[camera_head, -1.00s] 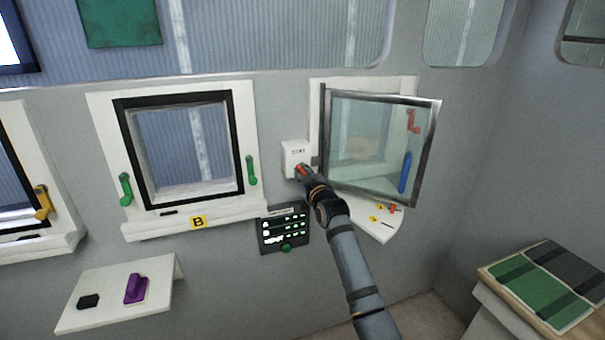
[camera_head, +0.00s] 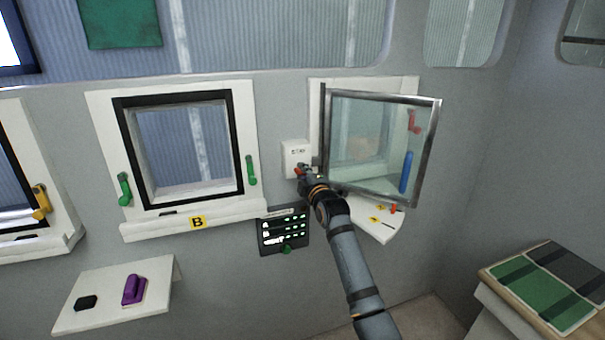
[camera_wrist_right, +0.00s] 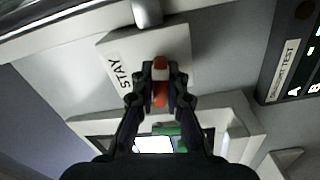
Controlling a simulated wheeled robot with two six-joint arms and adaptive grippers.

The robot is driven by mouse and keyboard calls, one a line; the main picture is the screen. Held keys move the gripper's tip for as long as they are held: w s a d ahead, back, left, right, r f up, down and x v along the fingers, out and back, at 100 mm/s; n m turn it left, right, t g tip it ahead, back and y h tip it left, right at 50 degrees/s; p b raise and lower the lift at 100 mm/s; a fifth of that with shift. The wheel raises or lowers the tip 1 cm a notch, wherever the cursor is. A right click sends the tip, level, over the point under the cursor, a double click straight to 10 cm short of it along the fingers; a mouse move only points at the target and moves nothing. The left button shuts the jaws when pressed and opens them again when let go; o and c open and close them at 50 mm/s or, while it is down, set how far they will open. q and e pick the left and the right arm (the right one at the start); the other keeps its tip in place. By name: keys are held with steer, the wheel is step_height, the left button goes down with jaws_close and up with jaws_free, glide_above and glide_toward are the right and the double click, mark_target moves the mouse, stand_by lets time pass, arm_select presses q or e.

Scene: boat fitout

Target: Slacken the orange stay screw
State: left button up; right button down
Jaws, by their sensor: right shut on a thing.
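The white box labelled STAY (camera_head: 296,152) is on the wall between window B and the open glass window. In the right wrist view the box (camera_wrist_right: 181,42) fills the upper middle. The orange stay screw (camera_wrist_right: 160,94), with a pale band, stands out from this box. My right gripper (camera_wrist_right: 160,78) is shut on it, one finger on each side. In the head view the screw (camera_head: 300,170) shows only as a small orange-red bit at the tip of my right gripper (camera_head: 304,174). My left gripper is not in view.
The open glass window (camera_head: 375,145) swings out just right of my right wrist, with red and blue handles (camera_head: 406,172) behind the pane. A dark panel with lit rows (camera_head: 284,232) is below the box. A shelf (camera_head: 105,312) holds a purple handle (camera_head: 134,289) at lower left.

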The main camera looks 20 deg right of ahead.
steer(key=shift+f, duration=0.15)
stand_by(0.4)
steer(key=c, duration=1.4)
jaws_free()
steer(key=shift+o, duration=0.2)
steer(key=s, duration=1.2)
steer(key=shift+d, duration=0.2)
